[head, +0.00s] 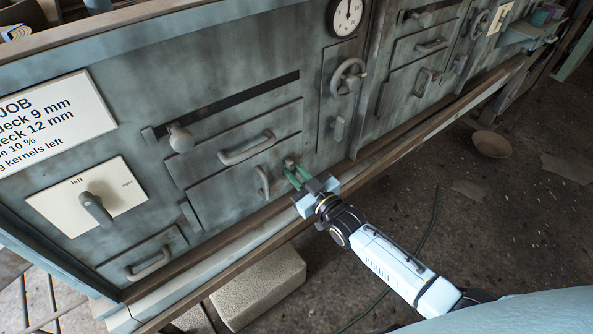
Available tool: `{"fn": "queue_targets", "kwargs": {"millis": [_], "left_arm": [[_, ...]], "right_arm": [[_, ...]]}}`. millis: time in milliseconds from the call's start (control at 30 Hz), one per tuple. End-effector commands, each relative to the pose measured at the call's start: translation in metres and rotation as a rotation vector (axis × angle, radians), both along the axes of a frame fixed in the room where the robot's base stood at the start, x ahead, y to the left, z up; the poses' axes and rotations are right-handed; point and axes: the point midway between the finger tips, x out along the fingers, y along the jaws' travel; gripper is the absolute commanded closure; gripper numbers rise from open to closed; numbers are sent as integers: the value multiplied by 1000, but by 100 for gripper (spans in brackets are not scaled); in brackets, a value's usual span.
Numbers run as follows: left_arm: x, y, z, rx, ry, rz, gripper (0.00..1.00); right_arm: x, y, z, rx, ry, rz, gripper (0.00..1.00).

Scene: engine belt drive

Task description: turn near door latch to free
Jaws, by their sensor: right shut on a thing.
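The near door is a grey-blue panel (222,198) low in the machine front, with an upright bar handle (263,182) near its right edge. The door looks shut. Its latch (290,163) is a small grey fitting just right of the door. My right gripper (295,178) reaches in from the lower right, its green fingertips at the latch and shut on it. The fingers hide part of the latch, so its exact angle cannot be told. My left gripper is not in view.
Above the door are a drawer handle (247,148) and a slotted slider knob (180,138). A handwheel (348,76) and gauge (345,16) are up to the right. A wooden rail (230,240) runs below. A stone block (258,288) and a bowl (491,144) lie on the floor.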

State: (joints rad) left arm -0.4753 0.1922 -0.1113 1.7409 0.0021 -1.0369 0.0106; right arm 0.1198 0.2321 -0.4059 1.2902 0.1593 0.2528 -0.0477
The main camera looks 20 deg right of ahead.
Motion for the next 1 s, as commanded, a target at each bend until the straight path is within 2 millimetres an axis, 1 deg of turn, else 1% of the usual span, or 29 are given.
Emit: {"fn": "queue_targets", "kwargs": {"millis": [300,867,900,1000], "left_arm": [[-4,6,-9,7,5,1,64],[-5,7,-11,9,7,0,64],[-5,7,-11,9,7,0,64],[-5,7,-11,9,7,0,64]], "right_arm": [[0,0,0,116,42,0,100],[0,0,-1,139,52,1,100],[0,0,-1,138,51,1,79],[0,0,-1,138,51,0,66]]}}
